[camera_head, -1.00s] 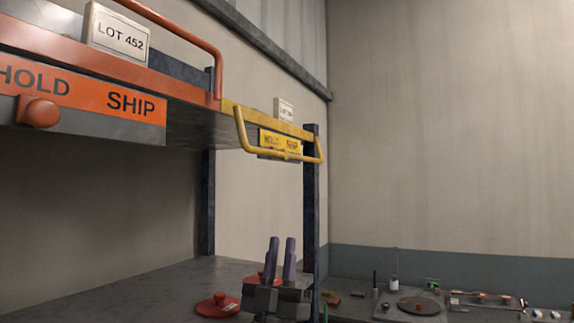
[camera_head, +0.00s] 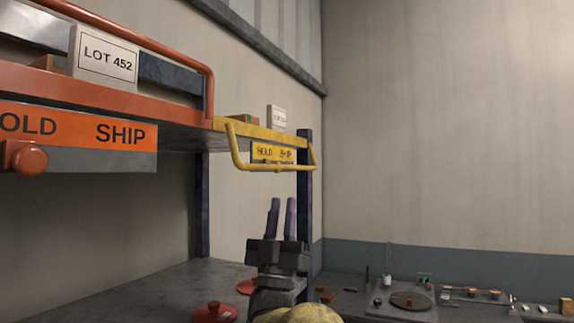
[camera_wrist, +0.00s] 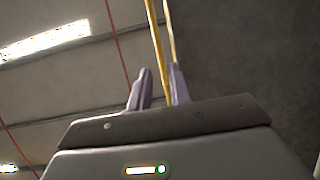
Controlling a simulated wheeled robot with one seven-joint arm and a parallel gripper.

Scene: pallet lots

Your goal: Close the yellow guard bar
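The yellow guard bar (camera_head: 272,168) hangs in front of the yellow shelf section, below its edge, across a yellow HOLD/SHIP label (camera_head: 272,153). My gripper (camera_head: 281,205) points up below the bar, with its two purple-grey fingers apart and nothing visible between them. In the wrist view a yellow bar (camera_wrist: 158,50) runs upward past the fingertips of my gripper (camera_wrist: 160,82). It appears beyond the fingers; I cannot tell whether they touch it.
An orange shelf section (camera_head: 110,105) with a raised orange bar (camera_head: 150,45), a LOT 452 box (camera_head: 103,54) and an orange knob (camera_head: 27,157) is at left. A dark post (camera_head: 304,205) stands just right of my gripper. Red lidded items (camera_head: 213,312) lie on the lower surface.

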